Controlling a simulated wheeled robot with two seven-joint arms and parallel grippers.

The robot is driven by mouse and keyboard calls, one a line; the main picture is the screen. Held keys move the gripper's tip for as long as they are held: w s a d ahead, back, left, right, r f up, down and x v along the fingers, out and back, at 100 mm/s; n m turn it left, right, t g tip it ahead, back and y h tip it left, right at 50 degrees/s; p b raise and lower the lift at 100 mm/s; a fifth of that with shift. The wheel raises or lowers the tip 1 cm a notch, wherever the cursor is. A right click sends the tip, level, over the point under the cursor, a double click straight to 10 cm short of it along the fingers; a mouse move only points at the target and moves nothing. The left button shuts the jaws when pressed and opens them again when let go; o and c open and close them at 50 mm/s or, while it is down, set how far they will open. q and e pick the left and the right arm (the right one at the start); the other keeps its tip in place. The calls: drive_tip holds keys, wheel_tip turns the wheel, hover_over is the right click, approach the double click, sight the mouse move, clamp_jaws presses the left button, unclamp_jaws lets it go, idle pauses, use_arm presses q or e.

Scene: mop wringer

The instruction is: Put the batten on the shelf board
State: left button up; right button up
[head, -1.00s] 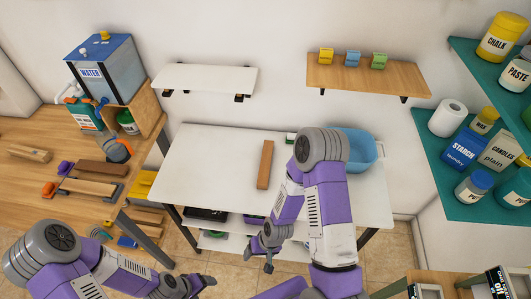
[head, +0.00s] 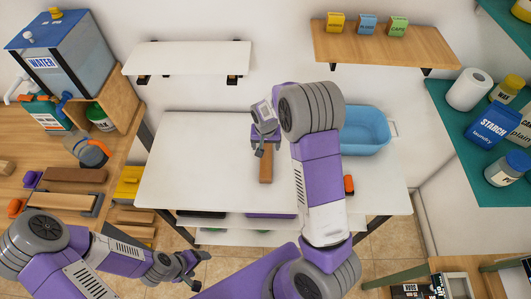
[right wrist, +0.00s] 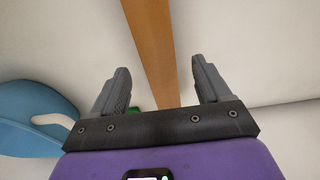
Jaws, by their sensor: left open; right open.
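The batten (head: 266,168) is a brown wooden strip lying on the white table, partly hidden by my right gripper in the head view. My right gripper (head: 264,150) is above its far part. In the right wrist view the batten (right wrist: 150,45) runs between the open fingers (right wrist: 162,85), with nothing gripped. A bare white shelf board (head: 188,58) is on the wall at the back left. My left gripper (head: 190,270) is open and empty, low in front of the table.
A blue basin (head: 365,130) stands at the table's back right; it also shows in the right wrist view (right wrist: 35,115). An orange-and-black item (head: 349,185) lies nearer the front. The left part of the white table (head: 195,160) is clear. A water tank (head: 65,60) stands left.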

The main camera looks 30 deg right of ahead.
sight(266, 150)
drive_tip(key=f, duration=0.4)
drive_tip(key=shift+w+d, duration=0.1)
drive_tip(key=shift+d, duration=0.1)
drive_tip(key=shift+w+f+b, duration=0.2)
drive_tip(key=shift+f+b, duration=0.1)
drive_tip(key=shift+f, duration=0.05)
drive_tip(key=c, duration=1.2)
